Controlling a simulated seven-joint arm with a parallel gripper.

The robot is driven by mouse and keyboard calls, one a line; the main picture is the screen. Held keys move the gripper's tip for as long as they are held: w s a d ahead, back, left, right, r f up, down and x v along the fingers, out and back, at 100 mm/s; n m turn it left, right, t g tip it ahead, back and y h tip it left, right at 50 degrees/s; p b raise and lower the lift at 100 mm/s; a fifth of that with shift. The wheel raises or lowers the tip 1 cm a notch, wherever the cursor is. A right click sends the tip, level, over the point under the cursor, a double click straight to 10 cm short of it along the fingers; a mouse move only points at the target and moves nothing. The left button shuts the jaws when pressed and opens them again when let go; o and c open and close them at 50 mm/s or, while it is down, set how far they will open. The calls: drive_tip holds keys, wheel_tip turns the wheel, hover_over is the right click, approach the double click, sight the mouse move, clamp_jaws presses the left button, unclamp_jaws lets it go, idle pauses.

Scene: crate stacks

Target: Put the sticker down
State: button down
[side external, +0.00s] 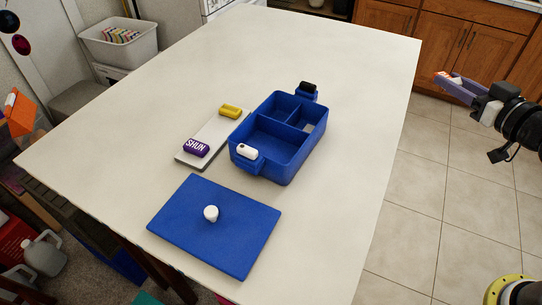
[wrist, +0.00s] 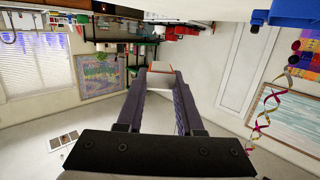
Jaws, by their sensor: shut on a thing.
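My gripper (side external: 448,84) is at the right of the side view, raised over the floor and off to the right of the table. Its jaws are shut on a small white and orange piece, which I take to be the sticker (side external: 455,78). In the wrist view the sticker (wrist: 162,67) sits between the far ends of the two dark fingers. Its face and any print on it cannot be made out.
On the white table (side external: 330,60) stand a blue divided box (side external: 288,165) with black and white latches, a blue lid (side external: 190,245) with a white knob, and a pale board (side external: 213,140) bearing a purple "SHUN" block (side external: 196,148) and a yellow block (side external: 231,111). Much of the table is clear.

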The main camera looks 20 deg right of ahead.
wheel_tip(320, 180, up, 3)
drive_tip(key=shift+a+f, duration=0.1)
drive_tip(key=shift+a, duration=0.05)
drive_tip(key=s+a+n+g+y, duration=0.5)
drive_tip(key=s+a+n+y, duration=0.4)
drive_tip(key=s+a+y, duration=0.65)
drive_tip(key=h, duration=0.4)
hover_over(327, 186)
drive_tip(key=s, duration=0.1)
drive_tip(key=f, duration=1.4)
drive_tip(key=shift+d+f, duration=0.1)
drive_tip(key=shift+d, duration=0.15)
drive_tip(key=shift+w+a+f, duration=0.35)
drive_tip(key=shift+w+f, duration=0.1)
drive_tip(key=shift+f, duration=1.65)
